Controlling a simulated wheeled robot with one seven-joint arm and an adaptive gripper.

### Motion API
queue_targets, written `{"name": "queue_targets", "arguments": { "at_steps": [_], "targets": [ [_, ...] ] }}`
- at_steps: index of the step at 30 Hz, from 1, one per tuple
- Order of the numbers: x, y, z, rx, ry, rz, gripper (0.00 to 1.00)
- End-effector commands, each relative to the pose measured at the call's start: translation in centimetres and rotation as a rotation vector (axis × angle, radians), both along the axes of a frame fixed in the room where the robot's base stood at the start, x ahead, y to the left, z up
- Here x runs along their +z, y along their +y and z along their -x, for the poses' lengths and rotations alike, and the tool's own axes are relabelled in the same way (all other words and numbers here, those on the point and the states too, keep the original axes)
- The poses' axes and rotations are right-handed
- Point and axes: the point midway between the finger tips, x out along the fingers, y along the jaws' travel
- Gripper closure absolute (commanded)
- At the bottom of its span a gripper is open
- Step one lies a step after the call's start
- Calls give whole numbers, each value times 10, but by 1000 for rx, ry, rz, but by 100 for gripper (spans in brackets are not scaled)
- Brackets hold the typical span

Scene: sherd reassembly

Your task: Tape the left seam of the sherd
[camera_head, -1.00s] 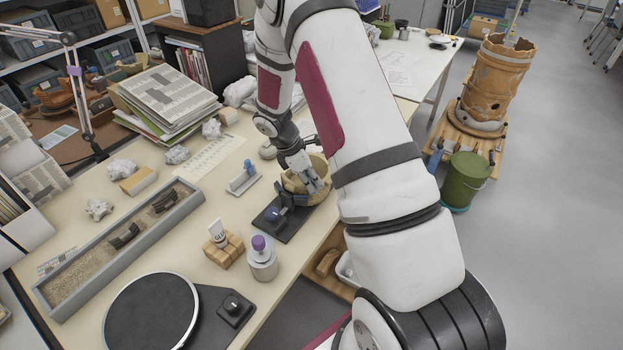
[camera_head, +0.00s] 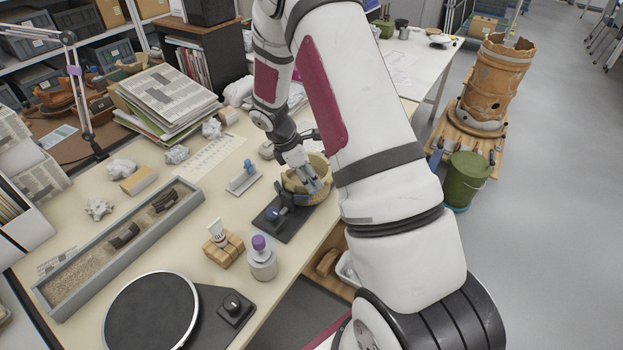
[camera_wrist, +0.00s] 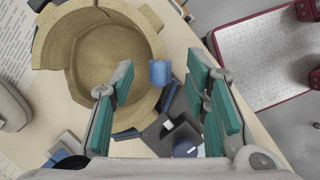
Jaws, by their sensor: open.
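The tan pottery bowl (camera_head: 295,184) stands at the table's right edge beside a black clamp stand with a blue knob (camera_head: 272,214). In the wrist view the bowl (camera_wrist: 70,35) is seen from above, with an uneven rim at its left. I cannot make out the sherd's left seam or any tape on it. My gripper (camera_wrist: 160,72) is open, its teal-padded fingers apart over the bowl's right side. A small blue block (camera_wrist: 159,73) shows between the fingers; I cannot tell whether it touches them. In the head view my gripper (camera_head: 310,180) partly hides the bowl.
A small holder with a blue piece (camera_head: 244,178) stands left of the bowl. A glue tube in a wooden block (camera_head: 223,247), a purple-capped bottle (camera_head: 262,260), a turntable (camera_head: 150,315) and a sand tray (camera_head: 85,275) are nearer. The table edge drops off at right.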

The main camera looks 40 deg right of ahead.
Motion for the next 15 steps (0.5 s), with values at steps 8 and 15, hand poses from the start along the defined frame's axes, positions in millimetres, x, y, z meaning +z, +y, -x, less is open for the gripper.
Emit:
{"name": "queue_targets", "arguments": {
  "at_steps": [8, 15],
  "targets": [
    [54, 20, -9, 3, -5, 1, 57],
    [86, 33, -14, 2, -3, 0, 57]
  ]
}}
